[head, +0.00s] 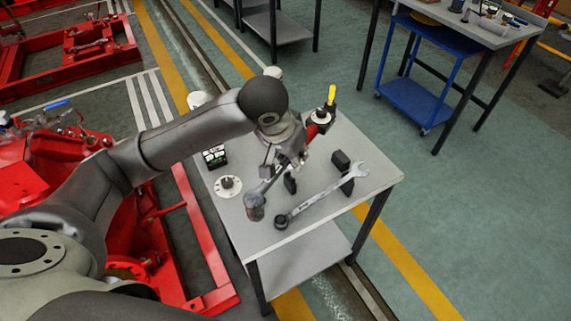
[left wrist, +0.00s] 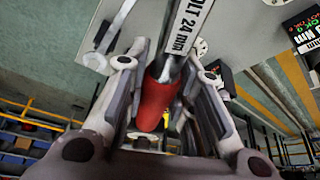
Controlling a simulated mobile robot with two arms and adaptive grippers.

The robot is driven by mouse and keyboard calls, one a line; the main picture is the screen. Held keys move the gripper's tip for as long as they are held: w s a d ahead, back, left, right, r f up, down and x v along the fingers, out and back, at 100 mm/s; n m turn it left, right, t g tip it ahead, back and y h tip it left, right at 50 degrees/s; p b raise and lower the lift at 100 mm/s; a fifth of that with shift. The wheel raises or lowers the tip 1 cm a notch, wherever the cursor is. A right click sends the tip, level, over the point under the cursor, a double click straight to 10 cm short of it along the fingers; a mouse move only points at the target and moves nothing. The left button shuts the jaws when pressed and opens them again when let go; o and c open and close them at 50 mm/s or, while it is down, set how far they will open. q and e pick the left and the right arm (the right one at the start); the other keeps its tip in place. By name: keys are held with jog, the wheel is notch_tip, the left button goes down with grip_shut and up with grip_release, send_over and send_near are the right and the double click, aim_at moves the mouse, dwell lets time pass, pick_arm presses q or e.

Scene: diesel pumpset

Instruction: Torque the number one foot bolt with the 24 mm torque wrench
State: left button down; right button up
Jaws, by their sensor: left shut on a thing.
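My left gripper (head: 292,155) is over the steel table and shut on the red handle of the 24 mm torque wrench (head: 268,186). In the left wrist view the red handle (left wrist: 157,105) lies between the fingers, and a white label on the shank (left wrist: 186,32) reads "BOLT 24 mm". The shank slants down to the wrench's grey head (head: 255,207) near the table's left front. I cannot tell whether the head touches the top. The red pumpset frame (head: 195,225) is at the left, partly behind my arm. I cannot make out the number one foot bolt. My right gripper is not in view.
A blue trolley (head: 415,103) stands at upper right. The green floor is clear at right.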

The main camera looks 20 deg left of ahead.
pick_arm(q)
jog(key=w+d+f+m+h+p, duration=0.1)
jog(key=w+f+m+p, duration=0.2)
jog(key=w, duration=0.2)
jog(key=m+g+h+p, duration=0.1)
jog(key=m+p, duration=0.2)
send_over(304, 182)
jog(key=shift+w+f, duration=0.1)
jog(key=shift+f, duration=2.5)
jog(key=shift+f+b, duration=0.9)
jog(key=shift+f, duration=2.05)
jog(key=shift+p, duration=0.7)
